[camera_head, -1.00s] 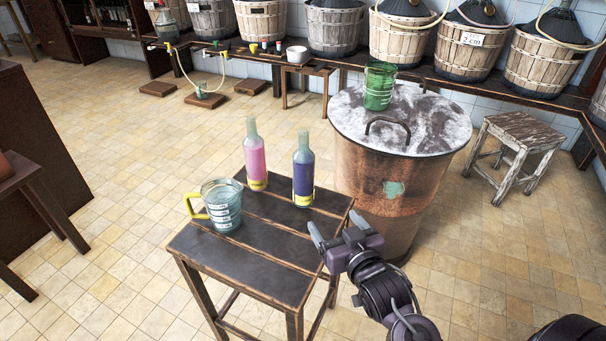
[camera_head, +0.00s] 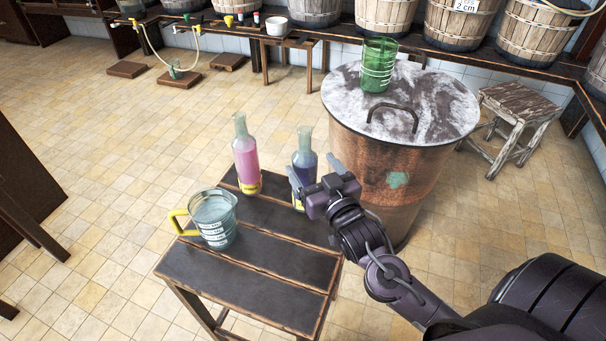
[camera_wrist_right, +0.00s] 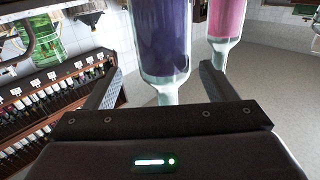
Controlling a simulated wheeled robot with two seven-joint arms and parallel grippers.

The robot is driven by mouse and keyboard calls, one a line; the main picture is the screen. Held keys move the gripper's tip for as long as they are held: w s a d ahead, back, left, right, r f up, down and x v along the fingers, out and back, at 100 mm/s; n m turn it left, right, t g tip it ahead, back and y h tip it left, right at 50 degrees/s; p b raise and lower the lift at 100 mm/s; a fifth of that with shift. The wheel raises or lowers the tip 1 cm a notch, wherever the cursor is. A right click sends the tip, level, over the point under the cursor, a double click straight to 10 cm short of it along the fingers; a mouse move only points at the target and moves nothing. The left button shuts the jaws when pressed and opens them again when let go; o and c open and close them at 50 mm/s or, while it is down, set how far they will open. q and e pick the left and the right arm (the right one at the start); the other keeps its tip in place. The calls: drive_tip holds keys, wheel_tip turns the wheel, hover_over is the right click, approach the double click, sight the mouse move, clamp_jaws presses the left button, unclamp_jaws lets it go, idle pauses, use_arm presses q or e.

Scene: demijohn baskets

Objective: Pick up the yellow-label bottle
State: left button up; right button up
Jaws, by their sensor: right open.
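A bottle of purple liquid (camera_head: 305,157) stands upright on the small dark table (camera_head: 235,276). A yellow band shows low on it, partly hidden by my gripper. A bottle of pink liquid (camera_head: 246,162) stands to its left, also with yellow near its base. My right gripper (camera_head: 315,172) is open in front of the purple bottle. In the right wrist view, which looks upside down, the purple bottle (camera_wrist_right: 160,40) lies ahead of the gap between the fingers (camera_wrist_right: 160,76), its neck nearest the gripper; contact cannot be told. The pink bottle (camera_wrist_right: 227,20) is off to the right.
A measuring jug (camera_head: 213,222) with a yellow handle stands at the table's left. Behind the table is a large copper vat (camera_head: 350,160) with a green glass (camera_head: 378,68) on its lid. A worn stool (camera_head: 517,108) stands at right.

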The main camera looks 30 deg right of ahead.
drive_tip(key=shift+w+f, duration=0.15)
drive_tip(key=shift+w, duration=0.25)
drive_tip(key=w, duration=0.2)
drive_tip(key=w+f, duration=0.1)
drive_tip(key=shift+w+a, duration=0.2)
drive_tip(key=shift+w, duration=0.6)
drive_tip(key=shift+c, duration=0.7)
drive_tip(key=c, duration=1.4)
use_arm(q)
drive_tip(key=shift+w+r, duration=0.3)
drive_tip(key=shift+w, duration=0.05)
use_arm(e)
drive_tip(key=shift+r, duration=0.15)
drive_tip(key=shift+c, duration=0.2)
